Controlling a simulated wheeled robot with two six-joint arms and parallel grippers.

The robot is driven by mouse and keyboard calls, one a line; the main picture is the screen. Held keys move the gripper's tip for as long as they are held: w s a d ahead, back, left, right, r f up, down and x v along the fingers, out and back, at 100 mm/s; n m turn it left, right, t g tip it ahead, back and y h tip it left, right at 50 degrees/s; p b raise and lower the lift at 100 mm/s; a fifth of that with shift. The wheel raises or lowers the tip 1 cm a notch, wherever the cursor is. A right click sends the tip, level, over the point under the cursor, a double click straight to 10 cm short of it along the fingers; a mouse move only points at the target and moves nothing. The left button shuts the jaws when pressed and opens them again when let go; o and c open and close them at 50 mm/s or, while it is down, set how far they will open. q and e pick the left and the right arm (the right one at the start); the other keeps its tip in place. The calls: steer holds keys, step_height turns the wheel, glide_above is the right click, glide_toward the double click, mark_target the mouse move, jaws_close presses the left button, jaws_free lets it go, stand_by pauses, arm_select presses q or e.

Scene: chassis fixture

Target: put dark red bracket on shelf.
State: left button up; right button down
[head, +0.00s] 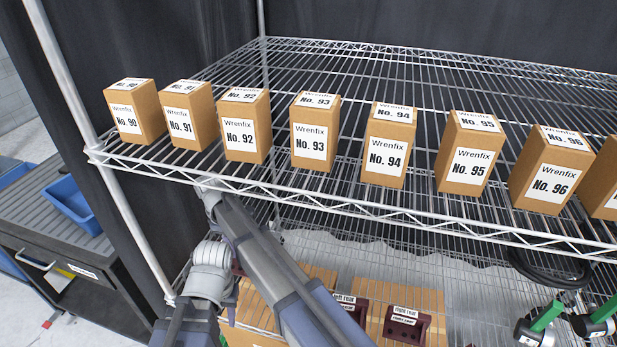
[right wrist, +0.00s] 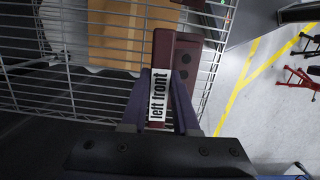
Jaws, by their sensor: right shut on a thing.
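In the right wrist view a dark red bracket (right wrist: 187,62) with a white "left front" label sits between the fingers of my right gripper (right wrist: 164,100), which is shut on it. The bracket is in front of a wire shelf (right wrist: 70,78); whether it touches the shelf I cannot tell. In the head view two more dark red brackets, "left rear" (head: 352,305) and "right rear" (head: 405,326), are on the lower level. My arm links cover the lower left, and my left gripper's fingers cannot be made out there.
Several cardboard boxes, such as No. 93 (head: 315,130), stand along the front of the upper wire shelf (head: 400,75); the back is clear. Below are brown cartons (head: 438,300), a black coil (head: 550,270) and green-handled tools (head: 545,318). A blue bin (head: 70,205) is at left.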

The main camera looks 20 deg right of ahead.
mark_target(240, 267)
steer(key=shift+s, duration=0.1)
step_height(240, 267, down, 6)
steer(key=b, duration=0.6)
steer(key=shift+f, duration=0.1)
step_height(240, 267, down, 4)
steer(key=b, duration=0.4)
steer(key=c, duration=0.7)
jaws_free()
